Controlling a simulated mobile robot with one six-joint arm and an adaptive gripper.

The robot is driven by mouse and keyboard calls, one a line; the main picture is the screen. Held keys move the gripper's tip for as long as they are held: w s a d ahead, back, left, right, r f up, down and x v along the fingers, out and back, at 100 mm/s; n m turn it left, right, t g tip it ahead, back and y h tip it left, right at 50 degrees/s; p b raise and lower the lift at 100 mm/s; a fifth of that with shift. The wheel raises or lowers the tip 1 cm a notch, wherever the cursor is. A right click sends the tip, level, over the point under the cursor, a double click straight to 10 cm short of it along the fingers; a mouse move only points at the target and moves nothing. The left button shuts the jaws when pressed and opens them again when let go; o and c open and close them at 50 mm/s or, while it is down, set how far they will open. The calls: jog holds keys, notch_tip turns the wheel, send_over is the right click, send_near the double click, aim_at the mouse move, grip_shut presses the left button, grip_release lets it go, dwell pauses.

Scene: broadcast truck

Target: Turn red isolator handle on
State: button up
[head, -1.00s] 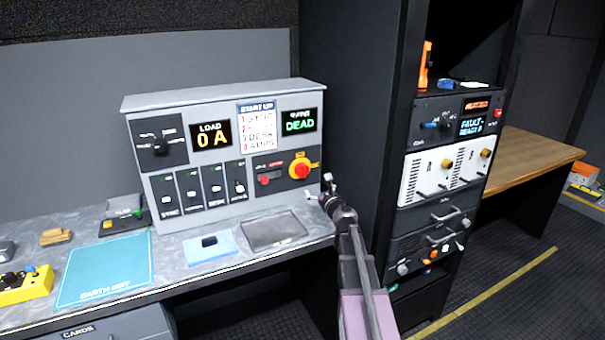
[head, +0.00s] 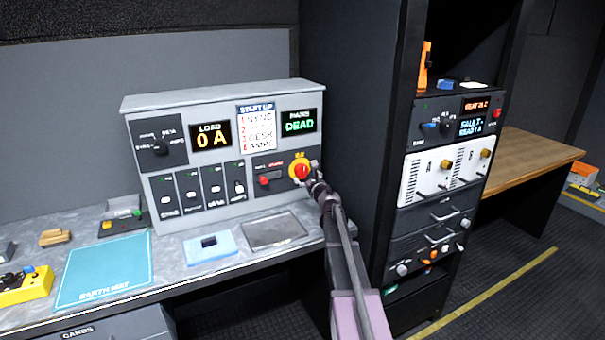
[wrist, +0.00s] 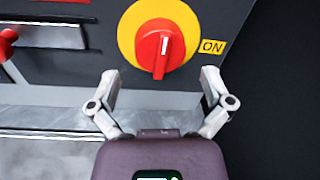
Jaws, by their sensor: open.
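The red isolator handle (head: 302,171) is a round red knob on a yellow disc, on the right of the grey power panel (head: 200,165). In the wrist view the red handle (wrist: 160,48) has a white pointer mark that stands nearly upright. A yellow ON label (wrist: 212,46) is to the right of the disc. My gripper (wrist: 156,80) is open, its two fingers apart just below the handle, with nothing between them.
A smaller red switch (head: 264,180) sits left of the handle. Displays read LOAD 0 A (head: 211,136) and MAINS DEAD (head: 299,122). A grey tray (head: 275,231) lies on the bench below. A dark equipment rack (head: 405,60) stands close on the right.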

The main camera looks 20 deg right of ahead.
aim_at(304, 174)
jog(key=shift+w, duration=1.95)
jog(key=shift+c, duration=0.2)
jog(key=c, duration=1)
